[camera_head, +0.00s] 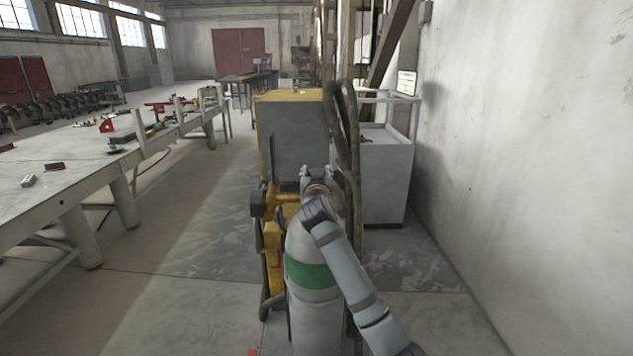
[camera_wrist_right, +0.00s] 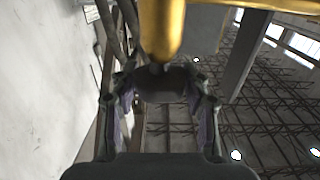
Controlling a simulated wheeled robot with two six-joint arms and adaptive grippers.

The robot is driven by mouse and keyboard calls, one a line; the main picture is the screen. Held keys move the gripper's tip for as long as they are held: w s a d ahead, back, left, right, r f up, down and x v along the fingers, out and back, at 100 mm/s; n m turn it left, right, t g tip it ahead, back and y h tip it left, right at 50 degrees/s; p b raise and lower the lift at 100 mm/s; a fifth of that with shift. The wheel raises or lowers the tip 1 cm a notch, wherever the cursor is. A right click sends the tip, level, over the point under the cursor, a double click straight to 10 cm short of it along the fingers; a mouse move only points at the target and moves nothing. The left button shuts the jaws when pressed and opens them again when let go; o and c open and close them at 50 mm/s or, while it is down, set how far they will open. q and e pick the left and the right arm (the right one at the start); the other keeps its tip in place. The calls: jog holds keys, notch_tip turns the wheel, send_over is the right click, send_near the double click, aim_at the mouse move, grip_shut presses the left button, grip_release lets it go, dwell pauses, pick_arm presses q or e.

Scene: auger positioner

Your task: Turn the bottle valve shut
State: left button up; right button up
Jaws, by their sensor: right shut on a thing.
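The gas bottle (camera_head: 312,318), grey with a green band, stands upright in front of the yellow-and-grey machine. My right arm reaches over it from the lower right, and my right gripper (camera_head: 317,172) is at its top. The right wrist view shows the brass-coloured valve body (camera_wrist_right: 162,28) above the gripper (camera_wrist_right: 160,105). A dark valve knob (camera_wrist_right: 166,84) sits between the two fingers, which are shut on it. In the head view the valve is mostly hidden by my gripper and wrist. My left gripper is out of view.
The machine's grey cabinet (camera_head: 293,137) stands right behind the bottle, with dark hoses (camera_head: 343,125) hanging close to my right gripper. A grey cart (camera_head: 385,180) is behind on the right. A long workbench (camera_head: 60,200) runs along the left. Floor between is clear.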

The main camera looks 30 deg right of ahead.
jog(key=m+g+h+b, duration=0.1)
jog(key=h+b, duration=0.1)
jog(key=f+m+g+h+b, duration=0.1)
jog(key=m+g+h, duration=0.1)
jog(key=shift+w+a+m+g+b, duration=0.1)
jog(key=shift+a+m+g+b, duration=0.05)
jog(key=shift+m+g+b, duration=0.2)
jog(key=m+g+h+b, duration=0.2)
jog(key=g, duration=0.1)
jog(key=shift+r, duration=0.2)
jog(key=shift+m+g+h+b, duration=0.3)
jog(key=shift+m+g, duration=0.05)
jog(key=shift+g, duration=0.1)
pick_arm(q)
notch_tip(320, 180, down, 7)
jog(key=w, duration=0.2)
pick_arm(e)
jog(key=shift+m+g, duration=0.4)
jog(key=shift+g, duration=0.1)
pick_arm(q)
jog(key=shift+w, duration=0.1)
pick_arm(e)
jog(key=shift+r, duration=0.1)
jog(key=o, duration=1.1)
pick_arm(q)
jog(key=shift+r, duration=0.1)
pick_arm(e)
jog(key=shift+o, duration=0.2)
jog(key=shift+r, duration=0.1)
